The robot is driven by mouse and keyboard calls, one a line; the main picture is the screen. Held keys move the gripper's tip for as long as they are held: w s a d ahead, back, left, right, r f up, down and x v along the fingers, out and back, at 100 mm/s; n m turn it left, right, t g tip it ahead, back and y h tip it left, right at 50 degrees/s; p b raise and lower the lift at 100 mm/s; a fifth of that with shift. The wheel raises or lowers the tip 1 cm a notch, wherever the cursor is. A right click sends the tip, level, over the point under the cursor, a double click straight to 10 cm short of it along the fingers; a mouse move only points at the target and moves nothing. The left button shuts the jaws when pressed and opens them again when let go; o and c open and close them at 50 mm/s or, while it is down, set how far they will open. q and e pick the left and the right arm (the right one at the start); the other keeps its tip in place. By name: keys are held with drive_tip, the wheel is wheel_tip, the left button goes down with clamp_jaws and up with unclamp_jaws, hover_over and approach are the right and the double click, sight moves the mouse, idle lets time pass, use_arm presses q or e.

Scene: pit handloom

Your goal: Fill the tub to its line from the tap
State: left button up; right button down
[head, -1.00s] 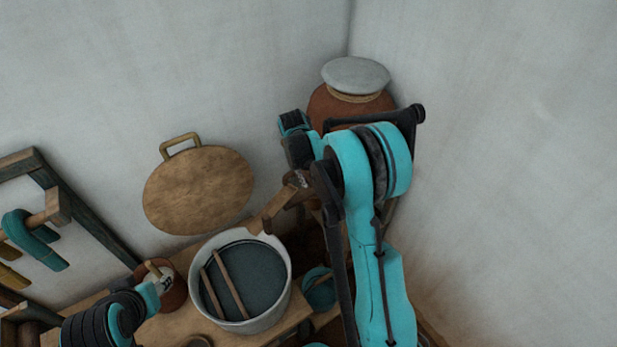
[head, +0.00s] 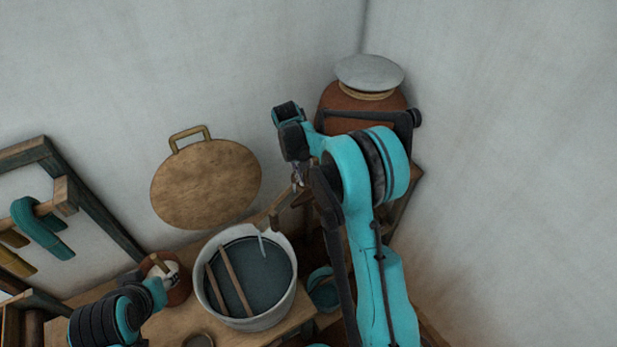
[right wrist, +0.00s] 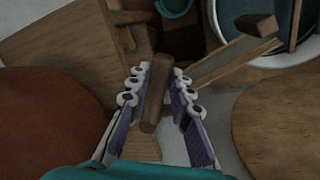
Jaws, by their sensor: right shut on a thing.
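The tub (head: 292,290) is a pale round vessel with dark blue-green liquid inside and two wooden sticks in it. A dark line rings its inner wall near the rim. The wooden tap (head: 274,218) reaches over the tub's back edge from the brown jar (head: 333,97). A thin pale stream (head: 261,243) falls from it into the tub. My right gripper (head: 299,182) is at the tap. In the right wrist view it is shut on the brown wooden tap handle (right wrist: 157,95). My left gripper (head: 160,277) is by a small brown pot; its fingers are too unclear to read.
A round wooden lid (head: 205,185) with a handle leans on the wall behind the tub. A small teal bowl (head: 322,290) sits right of the tub. A wooden frame (head: 95,215) with hanging yarn stands at the left. Walls close in the corner behind the jar.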

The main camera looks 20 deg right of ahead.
drive_tip(key=c, duration=1.3)
unclamp_jaws()
drive_tip(key=shift+c, duration=0.2)
wheel_tip(320, 180, up, 12)
drive_tip(key=a, duration=0.2)
drive_tip(key=shift+w, duration=0.4)
drive_tip(key=shift+a+f, duration=0.1)
